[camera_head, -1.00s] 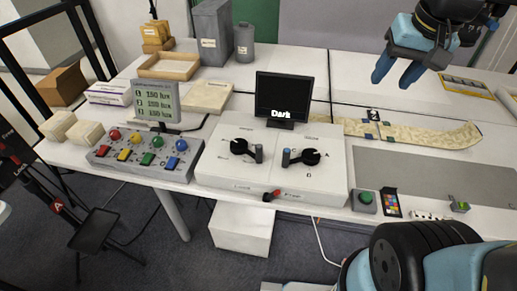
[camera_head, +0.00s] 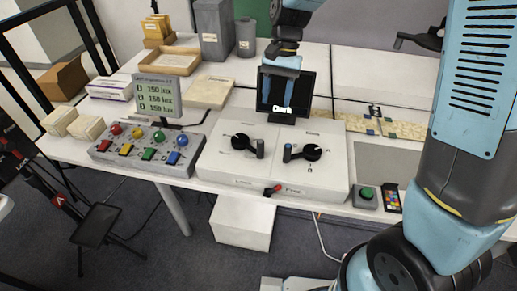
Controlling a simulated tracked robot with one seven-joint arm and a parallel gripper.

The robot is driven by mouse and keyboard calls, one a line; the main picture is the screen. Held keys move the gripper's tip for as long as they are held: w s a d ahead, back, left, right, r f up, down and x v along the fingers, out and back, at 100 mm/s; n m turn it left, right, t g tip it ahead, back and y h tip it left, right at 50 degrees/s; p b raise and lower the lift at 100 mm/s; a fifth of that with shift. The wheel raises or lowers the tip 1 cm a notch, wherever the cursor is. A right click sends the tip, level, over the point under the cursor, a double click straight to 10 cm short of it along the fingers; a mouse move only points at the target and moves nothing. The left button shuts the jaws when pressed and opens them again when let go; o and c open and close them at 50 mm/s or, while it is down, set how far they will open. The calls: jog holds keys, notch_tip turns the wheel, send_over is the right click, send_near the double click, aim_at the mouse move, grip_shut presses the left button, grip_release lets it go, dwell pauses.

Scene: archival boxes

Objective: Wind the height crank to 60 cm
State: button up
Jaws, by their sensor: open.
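A white control box (camera_head: 226,172) on the table carries two black rotary handles, the left one (camera_head: 241,143) and the right one (camera_head: 312,152). Their small labels are too blurred to read, so I cannot tell whether either is the height crank. Another black crank-like handle (camera_head: 420,42) shows at the upper right, partly hidden by my arm.
A small red-tipped lever (camera_head: 273,190) sits on the box's front edge between "Lock" and "Free". A grey panel (camera_head: 185,141) with coloured knobs and a lux display (camera_head: 157,96) stands left. A green button (camera_head: 366,193) is at right. My arm covers much of the right side.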

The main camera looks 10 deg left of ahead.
aim_at(260, 140)
jog(key=shift+g, duration=0.5)
jog(key=x, duration=0.5)
jog(key=a+x, duration=0.1)
jog(key=x, duration=0.5)
jog(key=w+a+x, duration=0.1)
jog(key=x, duration=0.5)
jog(key=shift+a+f, duration=0.15)
jog(key=shift+a, duration=0.1)
jog(key=shift+w, duration=0.1)
grip_shut()
jog(key=shift+a, duration=0.1)
